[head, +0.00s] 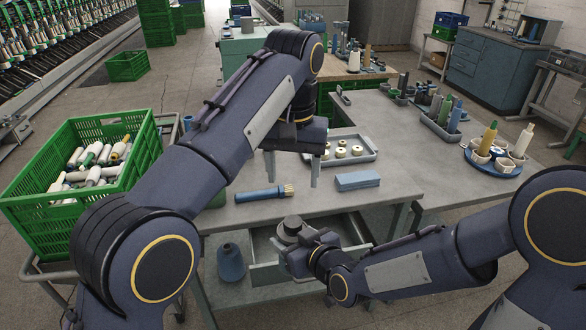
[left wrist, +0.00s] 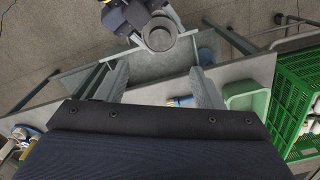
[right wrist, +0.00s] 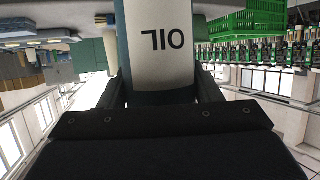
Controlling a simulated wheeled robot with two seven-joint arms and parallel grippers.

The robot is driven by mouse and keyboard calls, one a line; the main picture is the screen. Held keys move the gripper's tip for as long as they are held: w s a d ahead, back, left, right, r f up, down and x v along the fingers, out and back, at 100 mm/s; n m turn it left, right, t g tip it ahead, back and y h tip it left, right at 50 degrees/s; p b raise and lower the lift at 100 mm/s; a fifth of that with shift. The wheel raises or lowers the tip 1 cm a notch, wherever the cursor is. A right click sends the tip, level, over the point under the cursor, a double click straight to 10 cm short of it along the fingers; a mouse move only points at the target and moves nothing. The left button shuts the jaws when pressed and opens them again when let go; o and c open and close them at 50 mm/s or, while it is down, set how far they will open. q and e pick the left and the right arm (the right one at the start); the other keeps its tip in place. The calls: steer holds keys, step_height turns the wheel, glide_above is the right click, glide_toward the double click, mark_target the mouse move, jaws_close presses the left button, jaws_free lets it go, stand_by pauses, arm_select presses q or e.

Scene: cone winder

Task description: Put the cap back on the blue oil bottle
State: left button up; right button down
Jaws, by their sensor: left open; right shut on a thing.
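My right gripper (head: 306,258) is shut on the blue oil bottle (right wrist: 161,45), held in front of the table near the open drawer. In the right wrist view its white OIL label reads upside down between the fingers, with blue edges beside it. A round grey top shows at this gripper in the left wrist view (left wrist: 159,34); I cannot tell whether it is cap or bare bottle top. My left gripper (head: 292,168) is open and empty, fingers down above the table, behind the bottle. I cannot make out a separate cap.
A blue brush (head: 264,193), a blue block (head: 357,181) and a tray (head: 367,157) of pale rings lie on the table. A drawer (head: 268,272) stands open below. A blue cone-shaped thing (head: 231,265) is left of it. A green crate (head: 50,205) of bobbins stands left.

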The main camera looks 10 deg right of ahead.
arm_select(q)
steer(key=shift+r, duration=0.2)
stand_by(0.5)
steer(key=s+a+f+n+t+h, duration=0.1)
steer(key=s+a+h, duration=0.15)
steer(key=a, duration=0.95)
steer(key=s+a+n+t+h, duration=0.1)
steer(key=s+a+n, duration=0.15)
steer(key=a, duration=0.95)
steer(key=s+a+f+n+t, duration=0.1)
steer(key=s+a+f, duration=0.1)
steer(key=s+f, duration=0.5)
steer(key=s+a+f+n+t, duration=0.1)
steer(key=s+a+f+t, duration=0.1)
steer(key=s+f, duration=0.6)
steer(key=shift+s+a+t, duration=0.3)
steer(key=shift+s+a, duration=0.55)
steer(key=shift+s, duration=0.75)
